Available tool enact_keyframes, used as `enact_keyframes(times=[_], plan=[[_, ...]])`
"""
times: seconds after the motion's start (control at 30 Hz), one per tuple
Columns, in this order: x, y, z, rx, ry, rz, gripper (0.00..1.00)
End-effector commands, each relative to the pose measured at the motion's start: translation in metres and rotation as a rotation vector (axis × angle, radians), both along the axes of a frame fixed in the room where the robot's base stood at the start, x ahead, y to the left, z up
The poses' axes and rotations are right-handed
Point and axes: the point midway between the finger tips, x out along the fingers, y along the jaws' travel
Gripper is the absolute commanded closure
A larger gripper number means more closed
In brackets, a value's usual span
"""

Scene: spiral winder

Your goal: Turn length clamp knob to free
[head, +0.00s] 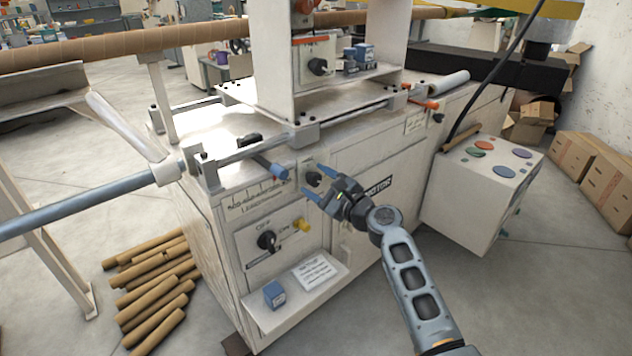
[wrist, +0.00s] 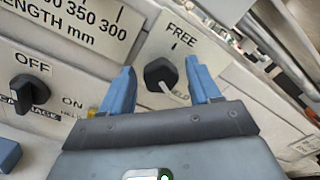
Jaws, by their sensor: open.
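The length clamp knob (wrist: 159,74) is black and round on a pale plate. I cannot tell surely which mark the knob points to. In the head view the knob (head: 313,179) sits on the machine's front. My gripper (head: 318,180) is open with its blue fingers in front of the knob. In the wrist view the knob appears between the fingers (wrist: 160,67); no contact is visible.
Left of the knob is an OFF/ON switch (wrist: 29,94), with a length scale (wrist: 85,22) above it. A blue-ended lever (head: 271,168) projects above and left of the knob. A ledge (head: 310,300) with a blue box (head: 274,294) lies below. A control box (head: 475,205) stands right.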

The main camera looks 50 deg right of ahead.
Motion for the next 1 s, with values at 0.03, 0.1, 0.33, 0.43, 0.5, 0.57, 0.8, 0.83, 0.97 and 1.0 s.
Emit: enact_keyframes(times=[0.03, 0.1, 0.33, 0.43, 0.5, 0.57, 0.8, 0.83, 0.97, 1.0], plan=[[0.0039, -0.001, 0.0003, 0.0, -0.001, -0.001, 0.38], [0.0068, -0.0016, 0.0005, -0.001, 0.0, -0.001, 0.38], [0.0081, -0.0017, 0.0001, -0.001, 0.0, 0.0, 0.38], [0.0081, -0.0016, 0.0001, -0.001, 0.0, 0.0, 0.43], [0.008, -0.0016, 0.0002, -0.001, 0.0, 0.0, 0.5], [0.0079, -0.0016, 0.0001, -0.001, 0.0, 0.0, 0.55], [0.008, -0.0013, 0.0002, -0.001, 0.0, 0.0, 0.78], [0.008, -0.0013, 0.0002, -0.001, 0.0, 0.0, 0.81], [0.0081, -0.0011, 0.0005, -0.001, -0.001, 0.001, 0.93], [0.0082, -0.0009, 0.0005, -0.001, -0.001, 0.001, 0.93]])
